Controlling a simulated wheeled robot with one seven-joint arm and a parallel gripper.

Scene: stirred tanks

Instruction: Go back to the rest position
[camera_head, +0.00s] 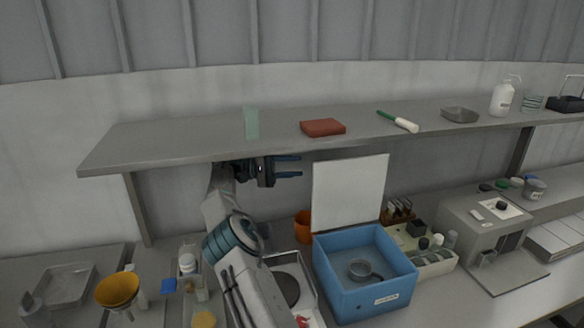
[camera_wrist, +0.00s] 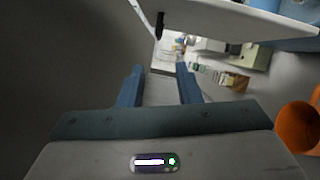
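My gripper (camera_head: 288,166) is just under the grey shelf, left of the upright white lid of the blue box, in the head view. Its two blue fingers point right and are spread apart. In the wrist view, my gripper (camera_wrist: 160,84) shows both fingers with a clear gap and nothing between them. My arm rises from the bench beside a white-framed device with a dark round plate (camera_head: 286,288), which it partly hides.
The shelf (camera_head: 180,142) is close above my gripper. The blue box (camera_head: 365,290) has its white lid (camera_head: 348,190) raised; a round dish (camera_head: 362,270) is inside. An orange cup (camera_head: 303,226) stands behind; it also shows in the wrist view (camera_wrist: 299,127). An orange funnel (camera_head: 117,290) and bottles are left.

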